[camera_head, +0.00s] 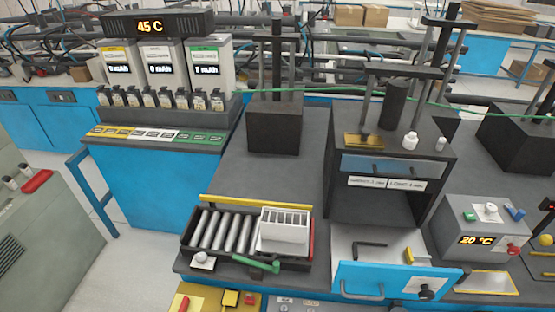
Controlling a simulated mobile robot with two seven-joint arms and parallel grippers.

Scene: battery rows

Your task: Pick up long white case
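A white case (283,231) with a row of slots along its top sits at the right side of a black tray (188,241) on the dark bench. It appears upright, and its far side is hidden. Several grey metal cylinders (225,231) lie side by side in the tray, left of the case. A green-handled tool (262,264) lies at the tray's front edge, just below the case. Neither of my grippers shows in this view.
A yellow bar (255,202) runs behind the tray. A black press (272,120) stands behind. The bench between press and tray is clear.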

